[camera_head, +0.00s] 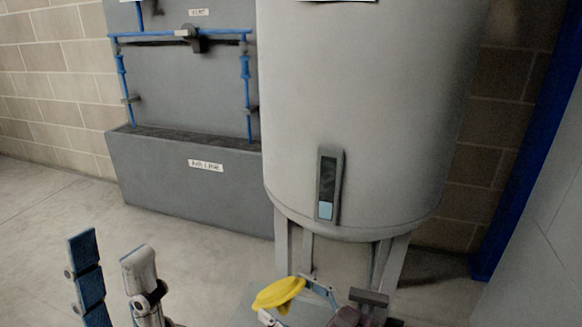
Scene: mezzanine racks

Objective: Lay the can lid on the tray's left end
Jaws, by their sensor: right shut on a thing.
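A yellow, rounded, flat piece (278,292), which looks like the can lid, is tilted at the bottom centre. My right gripper (296,297) is shut on it; its blue linkage shows just right of the lid, and its lower parts are cut off by the bottom edge. My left gripper (114,280) stands at the lower left, with its two upright fingers clearly apart and nothing between them. I cannot make out the tray in this view.
A large grey tank (360,120) on legs stands behind the lid. A grey unit (190,180) with blue pipes is at the back left. A pale grey-green surface (246,314) shows partly at the bottom edge. The floor (50,215) at left is clear.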

